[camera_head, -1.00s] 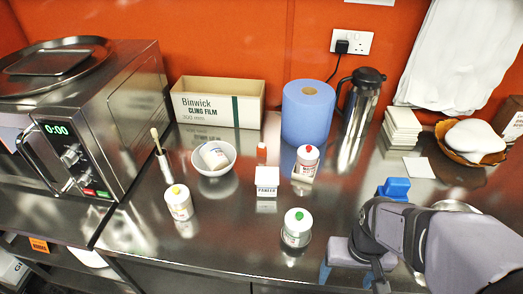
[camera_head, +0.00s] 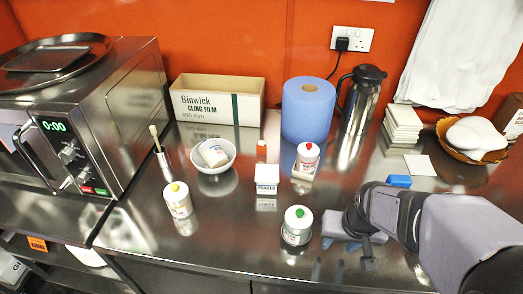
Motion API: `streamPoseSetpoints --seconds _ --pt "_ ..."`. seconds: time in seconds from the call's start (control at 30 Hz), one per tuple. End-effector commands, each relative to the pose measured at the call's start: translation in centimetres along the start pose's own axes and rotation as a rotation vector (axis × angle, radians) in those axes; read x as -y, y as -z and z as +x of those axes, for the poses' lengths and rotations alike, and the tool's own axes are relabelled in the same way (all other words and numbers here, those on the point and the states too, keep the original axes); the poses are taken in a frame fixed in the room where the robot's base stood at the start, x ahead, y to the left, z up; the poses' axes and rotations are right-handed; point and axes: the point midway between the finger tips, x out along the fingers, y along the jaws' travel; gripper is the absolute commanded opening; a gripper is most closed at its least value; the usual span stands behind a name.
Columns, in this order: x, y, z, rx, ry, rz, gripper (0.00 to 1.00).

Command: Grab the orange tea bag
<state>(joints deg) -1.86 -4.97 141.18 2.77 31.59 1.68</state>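A small upright orange item (camera_head: 261,151) stands behind a white box marked PANEER (camera_head: 267,180), near the middle of the counter. Its lower part is hidden by the box, and I cannot tell whether it is the orange tea bag. No other orange tea bag can be made out. My gripper (camera_head: 362,212) is over the right half of the counter, to the right of the orange item and well apart from it. My arm hides part of the counter at the right.
A red-capped bottle (camera_head: 306,161) and a green-capped jar (camera_head: 297,226) stand between my gripper and the orange item. A yellow-capped jar (camera_head: 178,200) and a white bowl (camera_head: 214,183) are to the left. Behind are a blue roll (camera_head: 307,113), a steel flask (camera_head: 359,103) and a cling film box (camera_head: 218,101).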

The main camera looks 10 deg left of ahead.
Motion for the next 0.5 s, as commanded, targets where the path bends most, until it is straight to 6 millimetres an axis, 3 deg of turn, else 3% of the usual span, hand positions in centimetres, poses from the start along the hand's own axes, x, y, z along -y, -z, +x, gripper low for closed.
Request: streamPoseSetpoints --seconds 0.03,0.13,0.3,0.5 --pt "0.8 2.8 0.9 -0.079 0.017 0.013 0.39" --pt "3.3 9.1 0.9 -0.254 0.067 0.038 0.39" --pt "12.0 17.9 0.8 -0.491 0.188 -0.026 0.39" --pt "20.4 25.5 0.9 -0.767 0.191 -0.023 0.39"
